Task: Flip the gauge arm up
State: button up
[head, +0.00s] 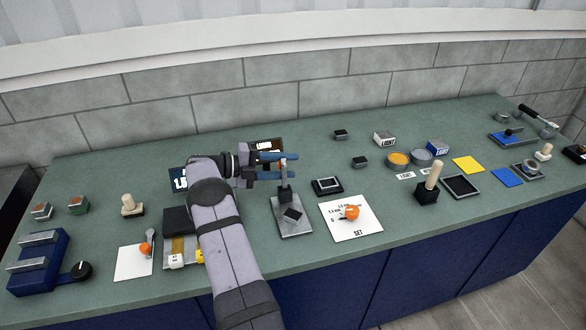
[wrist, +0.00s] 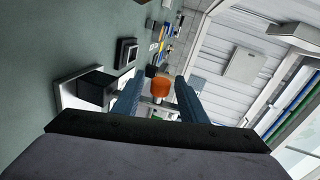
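A small grey plate (head: 296,228) carries a black block (head: 285,196), with a thin upright arm rising from it to an orange tip (head: 284,163). I take this to be the gauge arm. My gripper (head: 288,167) has its two blue fingers apart, level with that tip and on either side of it. In the wrist view, an orange knob (wrist: 160,87) shows between the fingertips, with a visible gap to each finger. The black block (wrist: 95,90) is beside the left finger there. The lower part of the arm is mostly hidden by my fingers in the wrist view.
A white SET card (head: 340,228) with an orange knob (head: 351,212) lies right of the plate. A black-framed square (head: 327,185) sits behind it. Another card (head: 132,262) with an orange-tipped lever is at left.

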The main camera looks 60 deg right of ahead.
jog(key=shift+b+v, duration=0.75)
jog(key=shift+v, duration=1.6)
